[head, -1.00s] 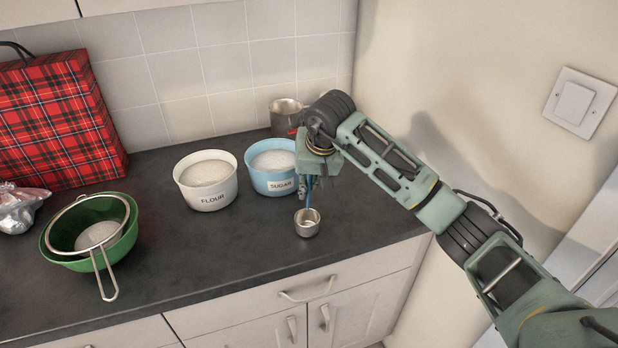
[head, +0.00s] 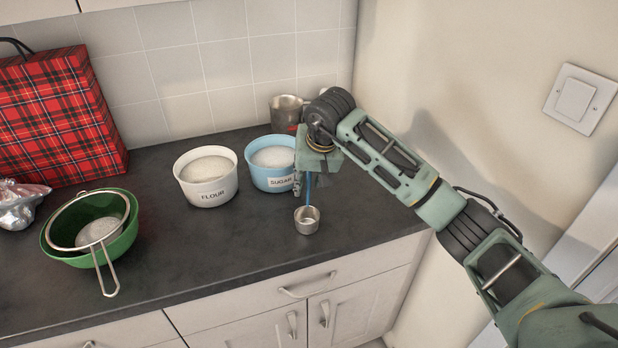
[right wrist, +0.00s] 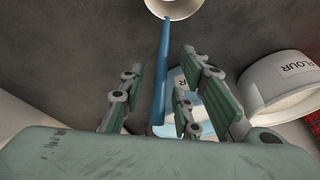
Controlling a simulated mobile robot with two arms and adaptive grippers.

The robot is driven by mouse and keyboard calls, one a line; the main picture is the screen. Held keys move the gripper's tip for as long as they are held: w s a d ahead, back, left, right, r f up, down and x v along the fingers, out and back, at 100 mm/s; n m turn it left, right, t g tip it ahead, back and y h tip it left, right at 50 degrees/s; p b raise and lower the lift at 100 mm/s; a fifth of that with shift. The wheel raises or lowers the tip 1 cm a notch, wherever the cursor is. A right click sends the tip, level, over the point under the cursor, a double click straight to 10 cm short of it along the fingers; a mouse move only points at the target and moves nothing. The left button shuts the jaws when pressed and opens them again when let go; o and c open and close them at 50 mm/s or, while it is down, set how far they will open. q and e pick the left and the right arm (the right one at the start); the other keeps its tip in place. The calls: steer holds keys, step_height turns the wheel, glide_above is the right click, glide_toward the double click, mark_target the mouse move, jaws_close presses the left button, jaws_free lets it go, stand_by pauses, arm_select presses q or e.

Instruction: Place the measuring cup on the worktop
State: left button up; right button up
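The measuring cup (head: 307,220) is a small metal cup with a long blue handle, on the dark worktop (head: 232,248) near its front right. Its handle rises toward my right gripper (head: 300,183). In the right wrist view the cup (right wrist: 172,9) is at the top edge, and its blue handle runs down between the spread fingers of my right gripper (right wrist: 165,85). Gaps show between the fingers and the handle. My right gripper is open above the cup, around the upper handle. My left gripper is not in view.
A white flour bowl (head: 212,195) and a blue sugar bowl (head: 268,180) stand behind and left of the cup. A metal jug (head: 284,108) is at the back. A green bowl (head: 118,245) with a sieve and a red tartan bag (head: 60,125) are at the left. The front middle worktop is clear.

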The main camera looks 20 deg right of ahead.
steer(key=b+v, duration=0.2)
steer(key=v, duration=1)
